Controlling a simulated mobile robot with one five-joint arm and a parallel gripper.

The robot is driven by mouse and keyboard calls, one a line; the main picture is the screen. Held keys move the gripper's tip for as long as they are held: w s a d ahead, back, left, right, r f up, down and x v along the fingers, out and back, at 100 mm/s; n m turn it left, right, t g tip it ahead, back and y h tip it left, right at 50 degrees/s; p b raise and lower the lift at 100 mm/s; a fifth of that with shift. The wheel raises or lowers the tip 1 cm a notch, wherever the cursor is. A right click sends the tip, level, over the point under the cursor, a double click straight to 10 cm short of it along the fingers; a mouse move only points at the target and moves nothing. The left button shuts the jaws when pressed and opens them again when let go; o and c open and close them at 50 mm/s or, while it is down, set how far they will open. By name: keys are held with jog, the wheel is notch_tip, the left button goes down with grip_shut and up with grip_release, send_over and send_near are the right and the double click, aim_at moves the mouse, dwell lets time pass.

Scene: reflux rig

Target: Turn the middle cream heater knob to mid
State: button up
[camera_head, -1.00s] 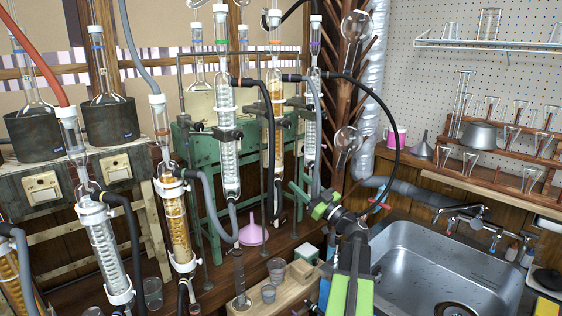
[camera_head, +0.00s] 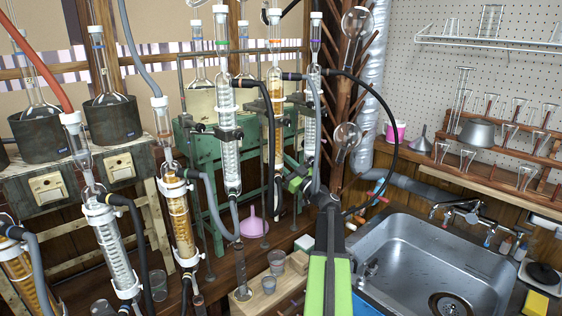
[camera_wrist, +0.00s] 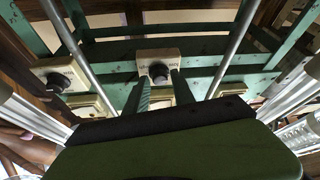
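In the wrist view a black round knob (camera_wrist: 159,73) sits on a cream heater plate (camera_wrist: 143,56) on a green frame. My gripper (camera_wrist: 162,82) points at this knob. Its two fingers are apart, one on each side just below the knob, and I see nothing held. Whether they touch the knob I cannot tell. A second black knob (camera_wrist: 58,82) on another cream plate is to the left. The knob's pointer setting is too small to read. In the head view my gripper (camera_head: 293,178) reaches toward the green frame (camera_head: 200,165); glassware and hoses hide the knob there.
Metal rods (camera_wrist: 232,48) and clear glass tubes flank my gripper closely in the wrist view. A black hose (camera_head: 392,125) arches over my arm. The sink (camera_head: 430,260) is at right.

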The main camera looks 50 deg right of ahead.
grip_shut()
jog(key=m+h, duration=0.1)
jog(key=m, duration=0.1)
jog(key=m+h, duration=0.1)
jog(key=m, duration=0.1)
jog(key=shift+a+m+h, duration=0.15)
jog(key=shift+m+h, duration=0.15)
jog(key=shift+h, duration=0.1)
jog(key=shift+o, duration=2.2)
grip_release()
jog(key=b+v, duration=0.6)
jog(key=v, duration=1.1)
jog(key=shift+s+b, duration=0.25)
jog(key=shift+b, duration=0.15)
